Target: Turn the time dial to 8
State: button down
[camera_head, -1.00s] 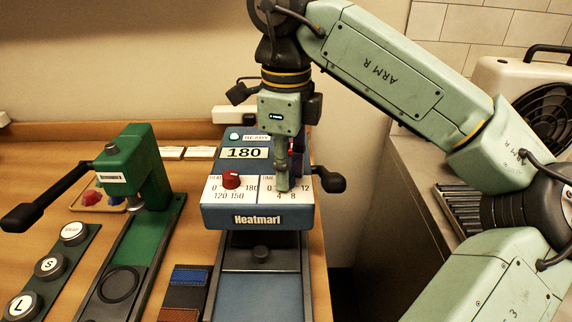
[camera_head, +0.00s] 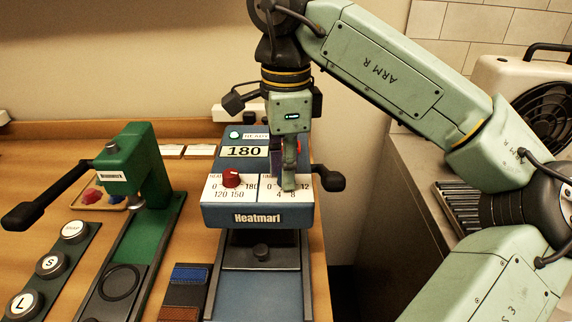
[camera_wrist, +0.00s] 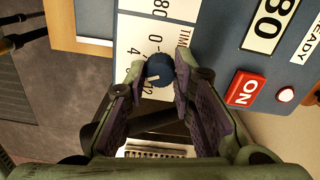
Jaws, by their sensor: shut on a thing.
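The heat press (camera_head: 258,216), marked Heatmarl, stands on the table with a white front panel. Its time dial is a dark blue knob (camera_wrist: 158,67) with a pale pointer mark, seen in the wrist view. My gripper (camera_wrist: 161,65) is shut on this knob, one finger on each side. In the head view my gripper (camera_head: 288,183) points down over the time scale and hides the knob. The numbers 4, 8 and 12 show around it.
A red heat dial (camera_head: 231,178) sits left of the time scale, below a display reading 180. A red ON button (camera_wrist: 243,89) is close to my right finger. A black side handle (camera_head: 328,179) is right of the press. A green press (camera_head: 147,165) stands left.

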jog(key=c, duration=1.3)
grip_release()
jog(key=shift+c, duration=0.2)
jog(key=shift+r, duration=0.1)
notch_tip(320, 180, up, 7)
jog(key=shift+r, duration=0.2)
jog(key=shift+f, duration=0.1)
